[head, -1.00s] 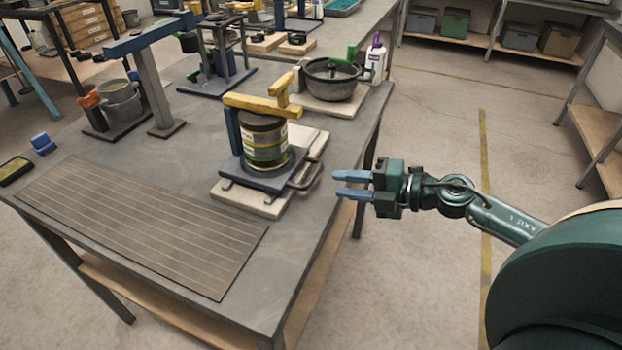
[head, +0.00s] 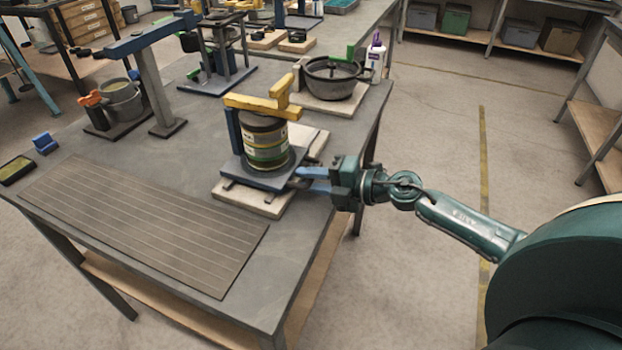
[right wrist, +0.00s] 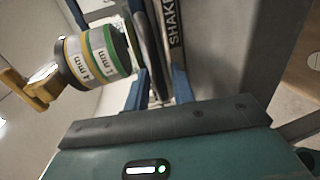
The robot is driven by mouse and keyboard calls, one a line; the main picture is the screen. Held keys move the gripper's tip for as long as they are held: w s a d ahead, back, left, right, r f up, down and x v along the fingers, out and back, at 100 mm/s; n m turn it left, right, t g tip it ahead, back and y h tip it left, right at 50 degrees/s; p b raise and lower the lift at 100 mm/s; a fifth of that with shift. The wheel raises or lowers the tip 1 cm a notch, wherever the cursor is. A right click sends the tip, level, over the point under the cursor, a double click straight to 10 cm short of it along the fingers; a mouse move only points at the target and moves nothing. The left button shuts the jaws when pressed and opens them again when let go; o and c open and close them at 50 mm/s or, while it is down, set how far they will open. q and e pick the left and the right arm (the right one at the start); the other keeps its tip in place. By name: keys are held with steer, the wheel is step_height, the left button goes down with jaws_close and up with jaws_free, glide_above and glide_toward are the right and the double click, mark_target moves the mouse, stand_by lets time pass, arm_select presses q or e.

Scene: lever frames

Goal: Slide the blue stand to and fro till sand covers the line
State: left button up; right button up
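The blue stand (head: 262,178) rests on a pale board near the table's right edge. A banded can (head: 265,142) with green and yellow stripes and white labels stands upright on it, under a yellow bar (head: 262,106). No sand or fill line can be made out. My right gripper (head: 304,179) is at the stand's handle on its right side. In the right wrist view, the handle (right wrist: 150,45) lies between my two blue fingers, which look apart, with the can (right wrist: 92,58) beside them. My left gripper is not in view.
A ribbed mat (head: 140,220) lies at the table's front left. A black pot (head: 333,78) on a board and a white bottle (head: 375,58) stand behind the stand. A grey bucket (head: 122,100) and a post stand (head: 155,90) are at the left.

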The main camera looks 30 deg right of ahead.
mark_target(309, 154)
jaws_close()
steer(key=shift+w+d, duration=0.1)
steer(key=shift+d, duration=0.1)
steer(key=w+d+b, duration=0.2)
steer(key=d, duration=0.1)
steer(key=w+d+b, duration=0.1)
steer(key=w+d, duration=0.1)
steer(key=w, duration=0.1)
steer(key=shift+w+d+f+b, duration=0.1)
steer(key=shift+d+f+b, duration=0.05)
steer(key=shift+d+b, duration=0.25)
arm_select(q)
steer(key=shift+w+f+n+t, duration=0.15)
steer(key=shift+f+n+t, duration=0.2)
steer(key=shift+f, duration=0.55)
arm_select(e)
steer(key=shift+d+r, duration=0.15)
steer(key=shift+r, duration=0.1)
jaws_free()
steer(key=shift+w+f, duration=0.1)
steer(key=shift+w, duration=0.05)
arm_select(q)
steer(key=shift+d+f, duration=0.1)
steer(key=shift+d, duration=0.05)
arm_select(e)
steer(key=shift+o, duration=0.6)
